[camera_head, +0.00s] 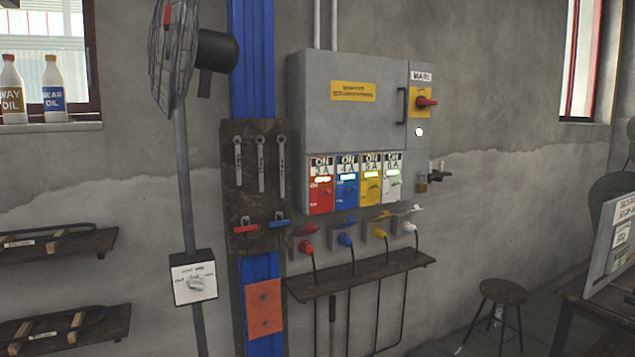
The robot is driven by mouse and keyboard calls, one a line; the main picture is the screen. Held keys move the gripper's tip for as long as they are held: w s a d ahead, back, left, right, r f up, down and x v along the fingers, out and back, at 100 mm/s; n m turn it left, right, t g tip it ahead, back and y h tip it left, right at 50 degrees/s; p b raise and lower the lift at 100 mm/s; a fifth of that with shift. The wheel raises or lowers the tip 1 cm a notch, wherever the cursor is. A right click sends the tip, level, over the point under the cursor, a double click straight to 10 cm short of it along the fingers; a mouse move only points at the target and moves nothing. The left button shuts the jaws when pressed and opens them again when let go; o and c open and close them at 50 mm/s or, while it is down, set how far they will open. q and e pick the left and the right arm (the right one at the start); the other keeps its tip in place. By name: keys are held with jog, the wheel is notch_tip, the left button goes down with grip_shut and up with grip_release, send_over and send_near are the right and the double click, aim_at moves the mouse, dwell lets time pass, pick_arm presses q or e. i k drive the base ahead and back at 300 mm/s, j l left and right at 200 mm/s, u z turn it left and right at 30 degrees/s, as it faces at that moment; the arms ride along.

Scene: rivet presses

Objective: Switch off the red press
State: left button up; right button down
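A grey electrical cabinet (345,125) hangs on the wall. Along its lower edge sit a red switch panel (321,198), a blue one (346,190), a yellow one (371,190) and a white one (393,185). Each has a label reading "ON" on top and a lit strip. A red rotary handle (426,102) on a yellow plate is at the cabinet's upper right. Below the panels, a red plug (306,246) sits beside blue, yellow and white plugs, each with a cable. I recognise no press in view. Neither gripper is in view.
A dark shelf (358,276) juts out below the plugs. A tool board (255,190) with wrenches hangs left of the cabinet. A fan (175,55) on a pole with a switch box (194,278) stands further left. A stool (502,292) and a table are at right.

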aim_at(321, 169)
jog(key=i+l+u, duration=0.4)
jog(key=i+l, duration=0.2)
jog(key=i, duration=0.35)
jog(key=i+l+u, duration=0.4)
jog(key=i+l, duration=0.45)
